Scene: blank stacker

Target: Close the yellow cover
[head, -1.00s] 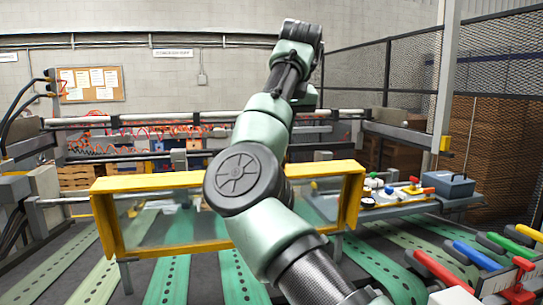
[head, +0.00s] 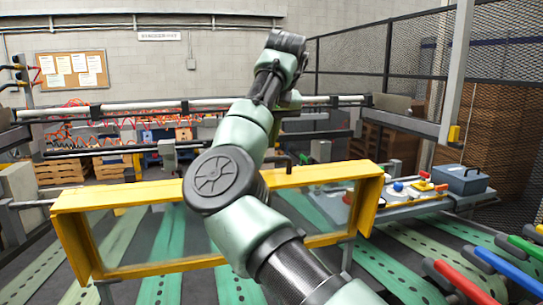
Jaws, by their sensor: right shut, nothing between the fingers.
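The yellow cover (head: 120,194) is a wide yellow frame with a clear panel, across the middle of the head view. Its panel faces me, standing steeply above the green slotted belts. My right arm crosses in front of its middle and hides part of the top and bottom bars. A small black handle-like piece shows at the top bar, just right of the arm. My right gripper (head: 287,41) is at the far upper end of the arm, above the cover in the picture. It is shut and holds nothing; its fingertips are hard to make out. My left gripper is out of view.
A side table right of the cover carries a grey toolbox (head: 461,180) and small coloured parts. Red, blue and green handles (head: 497,272) stand at the lower right. A mesh fence (head: 350,70) closes the right side. Metal rails run behind the cover.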

